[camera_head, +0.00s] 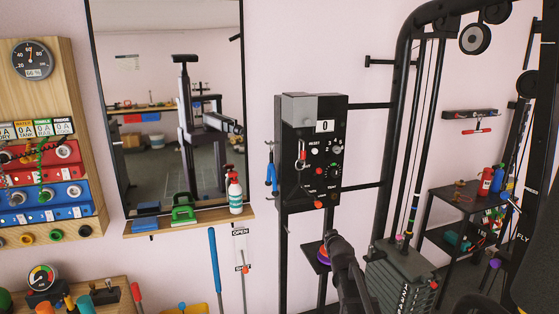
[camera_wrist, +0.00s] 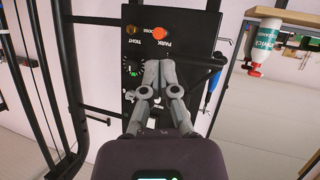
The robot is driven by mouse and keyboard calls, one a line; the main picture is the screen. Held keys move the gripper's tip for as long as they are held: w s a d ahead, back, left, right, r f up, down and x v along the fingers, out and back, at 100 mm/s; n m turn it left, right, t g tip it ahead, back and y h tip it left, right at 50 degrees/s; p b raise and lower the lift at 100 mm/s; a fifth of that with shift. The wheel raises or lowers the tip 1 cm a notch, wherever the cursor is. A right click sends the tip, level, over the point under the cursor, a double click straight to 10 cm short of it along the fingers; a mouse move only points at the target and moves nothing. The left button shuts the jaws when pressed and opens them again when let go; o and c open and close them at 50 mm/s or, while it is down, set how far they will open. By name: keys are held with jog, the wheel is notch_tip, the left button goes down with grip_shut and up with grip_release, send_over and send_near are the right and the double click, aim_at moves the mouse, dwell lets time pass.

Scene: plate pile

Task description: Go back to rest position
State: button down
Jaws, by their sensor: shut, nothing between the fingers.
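My gripper (camera_wrist: 158,66) shows in the wrist view, its two grey fingers together with nothing between them. The fingers overlap a black control panel (camera_wrist: 188,28) in that view, which appears upside down; I cannot tell whether they touch it. In the head view the panel (camera_head: 310,150) hangs on a black frame, with a small "0" display, knobs and a red-handled lever. A dark part of my arm (camera_head: 345,265) rises from the bottom of the head view, below and right of the panel; the fingers are not clear there.
A mirror (camera_head: 140,90) stands behind a wooden shelf (camera_head: 210,218) holding a spray bottle (camera_head: 235,192) and green and blue items. A cable machine's weight stack (camera_head: 400,275) and black frame stand close right of the panel. A cluttered rack (camera_head: 455,205) is at far right.

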jog(key=s+f+g, duration=0.3)
jog(key=s+g, duration=0.1)
jog(key=s, duration=0.6)
jog(key=s+f+m+g, duration=0.1)
jog(key=s+f+g, duration=0.3)
jog(key=s, duration=0.6)
jog(key=s+f+g, duration=0.4)
jog(key=s+g, duration=0.1)
jog(key=s, duration=0.6)
jog(key=shift+a+f+m, duration=0.2)
jog(key=shift+a+m, duration=0.15)
jog(key=shift+m, duration=0.05)
